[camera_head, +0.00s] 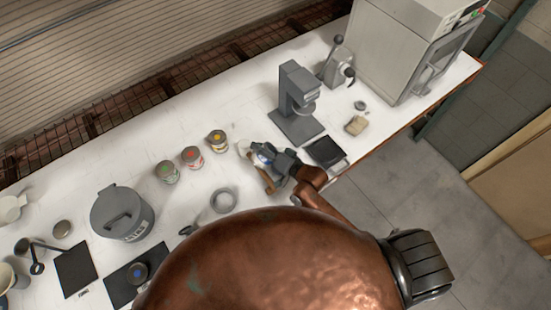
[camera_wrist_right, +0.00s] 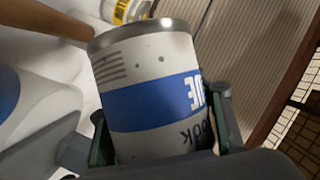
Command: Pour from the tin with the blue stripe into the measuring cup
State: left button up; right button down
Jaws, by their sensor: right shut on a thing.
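My right gripper (camera_head: 270,163) is shut on the tin with the blue stripe (camera_wrist_right: 153,95). In the right wrist view the tin sits between the two fingers, its label lettering upside down in the picture. In the head view the tin (camera_head: 262,155) is small and partly covered by the gripper, so its tilt is hard to tell. A round, light grey open vessel (camera_head: 223,200), probably the measuring cup, stands on the white table, left of and nearer than the gripper. The tin is apart from it. My left gripper is not in view.
Tins with green (camera_head: 168,171), red (camera_head: 192,157) and yellow (camera_head: 217,140) tops stand in a row behind the vessel. A grey lidded bucket (camera_head: 122,213) is at left. A grey stand machine (camera_head: 297,104) is behind the gripper. A dark scale-like plate (camera_head: 325,152) lies right of the gripper.

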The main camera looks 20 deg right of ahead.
jog(key=shift+s+r, duration=0.15)
jog(key=shift+b, duration=0.35)
jog(key=shift+y, duration=0.3)
jog(key=shift+m+b, duration=0.3)
jog(key=shift+b, duration=0.35)
jog(key=shift+b, duration=0.35)
